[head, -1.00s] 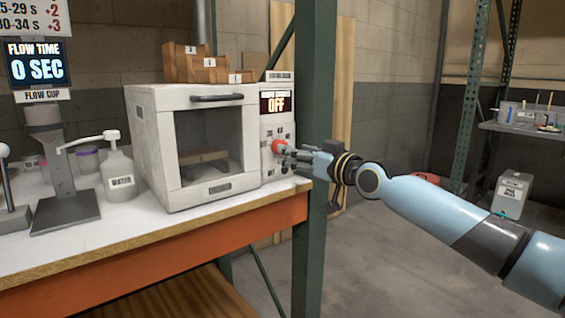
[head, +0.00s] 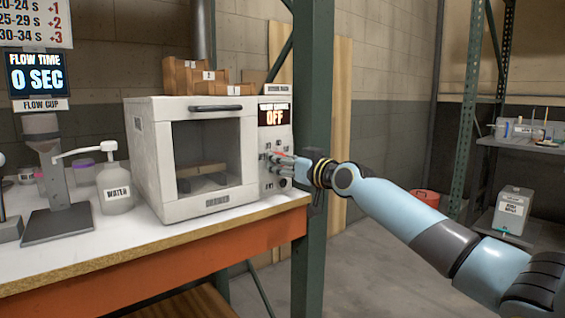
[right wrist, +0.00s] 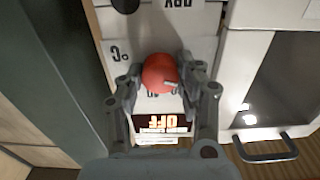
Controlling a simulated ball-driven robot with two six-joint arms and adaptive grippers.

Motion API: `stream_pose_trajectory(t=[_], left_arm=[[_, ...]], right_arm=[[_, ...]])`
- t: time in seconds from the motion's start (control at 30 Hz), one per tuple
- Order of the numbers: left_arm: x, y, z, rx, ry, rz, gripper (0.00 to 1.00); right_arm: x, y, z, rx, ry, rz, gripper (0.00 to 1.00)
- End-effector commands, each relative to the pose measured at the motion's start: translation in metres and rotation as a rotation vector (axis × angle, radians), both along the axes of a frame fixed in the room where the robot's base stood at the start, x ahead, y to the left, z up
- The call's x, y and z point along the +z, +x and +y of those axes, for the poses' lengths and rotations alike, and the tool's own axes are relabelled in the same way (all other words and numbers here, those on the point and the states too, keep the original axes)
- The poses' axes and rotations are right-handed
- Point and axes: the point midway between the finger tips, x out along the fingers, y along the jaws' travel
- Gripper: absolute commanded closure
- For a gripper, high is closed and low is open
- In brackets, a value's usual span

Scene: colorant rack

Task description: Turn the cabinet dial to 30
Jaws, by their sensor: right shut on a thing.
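The white cabinet (head: 150,140) stands on the table, with a control panel on its right side. The panel's display (head: 273,115) reads OFF. The red dial (right wrist: 159,72) is round, with a pale pointer mark, and shows between my fingers in the right wrist view, where the panel appears upside down. My right gripper (head: 276,157) is at the panel, shut on the dial with one finger on each side. In the head view the fingers hide most of the dial. The number the pointer faces cannot be read. My left gripper is not in view.
A dark green post (head: 311,100) stands just right of the cabinet, close to my right wrist. A white water bottle (head: 115,188) and a flow cup stand (head: 50,200) are on the table to the left.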

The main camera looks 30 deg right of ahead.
Motion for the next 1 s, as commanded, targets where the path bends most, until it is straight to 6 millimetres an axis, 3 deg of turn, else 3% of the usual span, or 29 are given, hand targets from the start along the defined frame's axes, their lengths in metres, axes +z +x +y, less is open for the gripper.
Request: stream_pose_trajectory(t=[0.1, 0.47, 1.0], left_arm=[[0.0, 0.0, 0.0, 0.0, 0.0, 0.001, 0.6], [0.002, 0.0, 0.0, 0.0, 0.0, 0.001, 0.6], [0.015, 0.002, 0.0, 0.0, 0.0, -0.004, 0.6]], right_arm=[[0.0, 0.0, 0.0, 0.0, 0.0, 0.0, 0.96], [0.0, 0.0, 0.0, 0.0, 0.073, 0.007, 0.96], [0.0, 0.0, 0.0, 0.0, 0.495, 0.041, 0.96]])
